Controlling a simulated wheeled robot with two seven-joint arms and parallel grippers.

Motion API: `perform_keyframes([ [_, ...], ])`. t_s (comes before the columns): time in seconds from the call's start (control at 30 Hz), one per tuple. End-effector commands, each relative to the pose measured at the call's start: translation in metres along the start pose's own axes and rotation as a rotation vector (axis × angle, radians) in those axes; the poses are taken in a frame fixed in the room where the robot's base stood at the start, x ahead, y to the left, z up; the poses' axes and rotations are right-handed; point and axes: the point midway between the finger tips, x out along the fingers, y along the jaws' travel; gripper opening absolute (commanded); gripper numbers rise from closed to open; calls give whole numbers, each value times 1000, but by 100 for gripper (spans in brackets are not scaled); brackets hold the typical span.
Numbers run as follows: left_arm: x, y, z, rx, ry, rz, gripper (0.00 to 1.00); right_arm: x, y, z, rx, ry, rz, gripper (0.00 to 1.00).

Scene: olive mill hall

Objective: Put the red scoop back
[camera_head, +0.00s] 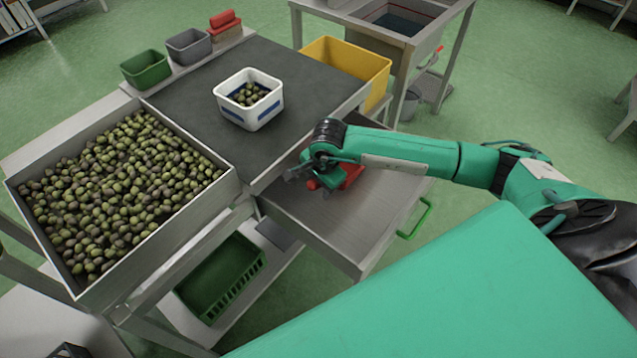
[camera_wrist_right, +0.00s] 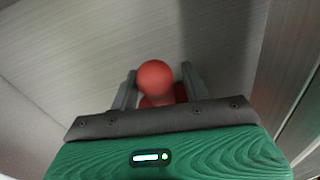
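The red scoop (camera_head: 349,177) is at the open metal drawer (camera_head: 345,222), low over its floor and partly hidden by my right gripper. In the right wrist view its round red knob (camera_wrist_right: 155,76) stands between my two fingers. My right gripper (camera_head: 312,172) reaches in over the drawer from the right. In the wrist view the right gripper (camera_wrist_right: 160,88) has red filling the gap between its fingers, so it looks shut on the scoop. Whether the scoop touches the drawer floor cannot be told. My left gripper is not in view.
A white tub (camera_head: 249,118) with a few olives stands on the dark worktop (camera_head: 200,110). A large olive bin (camera_head: 225,190) is at left. Green (camera_head: 146,70) and grey (camera_head: 189,45) bins line the back; a yellow bin (camera_head: 375,65) is behind. The drawer's front floor is clear.

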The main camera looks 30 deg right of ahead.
Motion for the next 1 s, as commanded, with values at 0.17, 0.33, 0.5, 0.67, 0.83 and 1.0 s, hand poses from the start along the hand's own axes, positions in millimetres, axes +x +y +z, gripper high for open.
perform_keyframes([
  [0.17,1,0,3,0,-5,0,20,0,0,0,0,0,0,47],
  [0.33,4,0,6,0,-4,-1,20,-6,-1,0,0,0,-2,47],
  [0.5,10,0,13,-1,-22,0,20,-40,-2,-1,-1,2,-6,47],
  [0.67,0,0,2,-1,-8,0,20,-75,-1,-1,-2,2,-5,47],
  [0.83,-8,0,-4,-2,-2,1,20,-105,-1,0,-1,0,-4,47],
  [1.0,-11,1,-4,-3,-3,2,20,-120,-1,0,0,0,-1,47],
])
